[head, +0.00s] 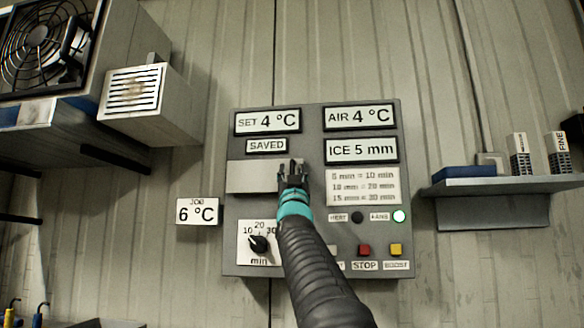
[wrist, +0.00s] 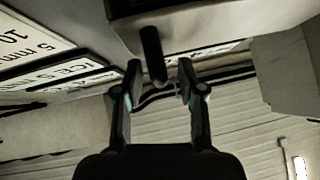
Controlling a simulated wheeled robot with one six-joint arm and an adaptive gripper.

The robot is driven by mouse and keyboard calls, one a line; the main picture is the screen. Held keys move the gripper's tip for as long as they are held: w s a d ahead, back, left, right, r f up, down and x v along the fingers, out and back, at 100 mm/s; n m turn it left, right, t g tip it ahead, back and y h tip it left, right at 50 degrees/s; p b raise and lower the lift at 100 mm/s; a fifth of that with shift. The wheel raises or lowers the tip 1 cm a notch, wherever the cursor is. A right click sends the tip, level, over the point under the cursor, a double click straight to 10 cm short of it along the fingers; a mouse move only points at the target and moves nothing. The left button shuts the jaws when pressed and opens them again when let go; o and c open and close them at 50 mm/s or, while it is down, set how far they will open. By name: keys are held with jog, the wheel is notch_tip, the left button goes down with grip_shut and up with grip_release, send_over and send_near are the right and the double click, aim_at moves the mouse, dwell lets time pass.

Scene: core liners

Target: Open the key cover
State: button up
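The key cover (head: 250,177) is a plain beige plate on the grey control panel, below the SAVED label. It looks shut, and my gripper (head: 293,170) hides its right end. In the wrist view, a pale block that seems to be the cover (wrist: 215,22) crosses the top. A short dark peg (wrist: 152,45) sticks out from it. My gripper (wrist: 160,70) is open, with one finger on each side of the peg's end. Gaps show between the peg and both fingers. I cannot tell how deep the peg sits between them.
The control panel (head: 312,115) carries displays, a dial (head: 259,244), a red button (head: 364,250) and a yellow button (head: 396,249). A JOB 6 °C card (head: 197,212) hangs to its left. A shelf (head: 500,186) with boxes is at right, a fan unit (head: 45,45) at upper left.

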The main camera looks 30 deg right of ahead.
jog(key=shift+w+r, duration=0.1)
grip_shut()
dwell(0.4)
